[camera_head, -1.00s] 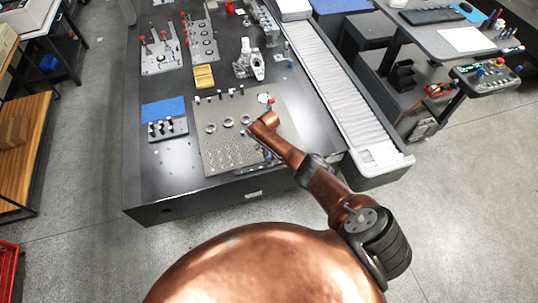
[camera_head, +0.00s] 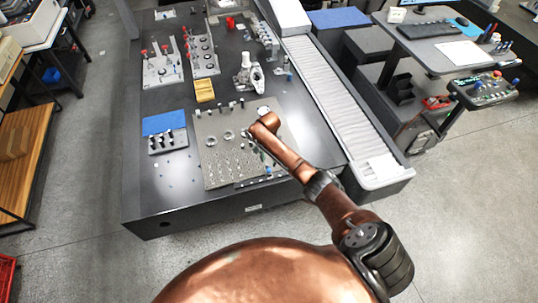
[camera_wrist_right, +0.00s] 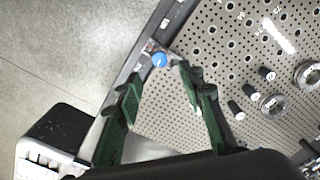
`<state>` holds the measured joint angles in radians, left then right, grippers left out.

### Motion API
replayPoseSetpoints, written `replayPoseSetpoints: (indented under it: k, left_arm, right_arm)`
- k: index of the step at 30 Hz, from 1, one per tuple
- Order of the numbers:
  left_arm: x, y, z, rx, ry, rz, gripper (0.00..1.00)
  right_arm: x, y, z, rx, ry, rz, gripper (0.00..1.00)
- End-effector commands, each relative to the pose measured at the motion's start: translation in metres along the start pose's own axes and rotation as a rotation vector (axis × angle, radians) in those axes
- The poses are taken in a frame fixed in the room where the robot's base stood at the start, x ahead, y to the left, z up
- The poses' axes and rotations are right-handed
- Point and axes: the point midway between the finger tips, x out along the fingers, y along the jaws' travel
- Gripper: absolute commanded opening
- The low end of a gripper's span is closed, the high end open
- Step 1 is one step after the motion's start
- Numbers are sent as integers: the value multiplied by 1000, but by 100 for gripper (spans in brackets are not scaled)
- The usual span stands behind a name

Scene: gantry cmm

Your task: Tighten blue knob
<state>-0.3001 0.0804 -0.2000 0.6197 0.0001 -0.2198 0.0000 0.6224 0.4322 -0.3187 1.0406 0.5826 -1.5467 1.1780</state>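The blue knob (camera_wrist_right: 159,60) is small and round, at the corner of the perforated metal plate (camera_wrist_right: 205,75) in the right wrist view. In the head view it is a small blue spot (camera_head: 268,170) near the front right edge of that plate (camera_head: 215,178). My right gripper (camera_wrist_right: 159,72) is open, its two green fingers apart. In the right wrist view the knob appears between and just past the fingertips; I see no contact. In the head view my copper arm mostly hides this gripper. My left gripper is not in view.
Several black-topped pins and metal rings (camera_wrist_right: 273,104) stand on the plate. A dark table (camera_head: 160,205) carries it, with a blue mat (camera_head: 164,116) and a yellow box (camera_head: 204,90). A ribbed grey channel (camera_head: 335,95) runs along the right side.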

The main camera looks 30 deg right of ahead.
Motion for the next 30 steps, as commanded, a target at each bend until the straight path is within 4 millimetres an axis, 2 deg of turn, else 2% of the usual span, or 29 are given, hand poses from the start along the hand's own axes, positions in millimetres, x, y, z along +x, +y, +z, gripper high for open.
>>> replayPoseSetpoints:
  k: [3,9,21,23,26,29,30]
  left_arm:
    - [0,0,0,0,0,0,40]
    - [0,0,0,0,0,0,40]
    - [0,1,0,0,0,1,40]
    - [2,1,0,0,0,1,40]
    - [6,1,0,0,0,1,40]
    - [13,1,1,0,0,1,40]
    - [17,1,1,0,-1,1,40]
  right_arm:
    - [-22,0,-1,0,2,-2,36]
    - [-42,0,0,0,1,0,36]
    - [-43,1,0,-2,0,2,36]
    - [-34,5,3,-14,-1,1,36]
    - [4,18,15,-68,-2,-4,36]
    - [65,46,37,-171,2,-14,36]
    - [93,60,48,-223,7,-21,36]
